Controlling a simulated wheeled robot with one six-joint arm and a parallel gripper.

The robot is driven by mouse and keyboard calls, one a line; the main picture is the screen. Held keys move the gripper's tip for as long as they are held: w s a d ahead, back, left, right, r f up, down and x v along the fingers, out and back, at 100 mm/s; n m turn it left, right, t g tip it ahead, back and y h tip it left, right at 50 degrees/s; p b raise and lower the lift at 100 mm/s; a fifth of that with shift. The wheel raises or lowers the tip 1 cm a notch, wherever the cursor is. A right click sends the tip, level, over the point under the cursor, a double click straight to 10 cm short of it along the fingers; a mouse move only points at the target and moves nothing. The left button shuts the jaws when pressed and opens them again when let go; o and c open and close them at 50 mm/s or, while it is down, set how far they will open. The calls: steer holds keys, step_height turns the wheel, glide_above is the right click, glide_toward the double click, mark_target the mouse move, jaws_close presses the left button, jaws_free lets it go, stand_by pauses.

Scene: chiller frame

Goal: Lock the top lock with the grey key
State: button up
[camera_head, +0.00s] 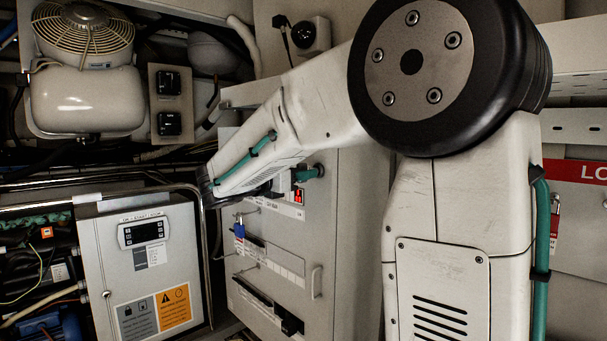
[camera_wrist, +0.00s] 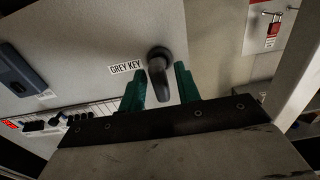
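A dark grey key-like handle (camera_wrist: 160,68) sticks out of a light panel in the wrist view, beside a label reading GREY KEY (camera_wrist: 125,68). My gripper (camera_wrist: 160,82) has two green fingers standing apart on either side of the handle, with a visible gap, so it is open around it. I cannot identify the top lock with certainty.
A red padlock (camera_wrist: 273,28) hangs at the upper right of the wrist view. A blue padlock (camera_head: 239,230) is on the cabinet's left side. A control box with a display (camera_head: 145,250) stands left of it, and a fan unit (camera_head: 85,40) is at upper left.

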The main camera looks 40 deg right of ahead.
steer(key=c, duration=0.4)
steer(key=shift+o, duration=0.2)
steer(key=shift+n, duration=1.4)
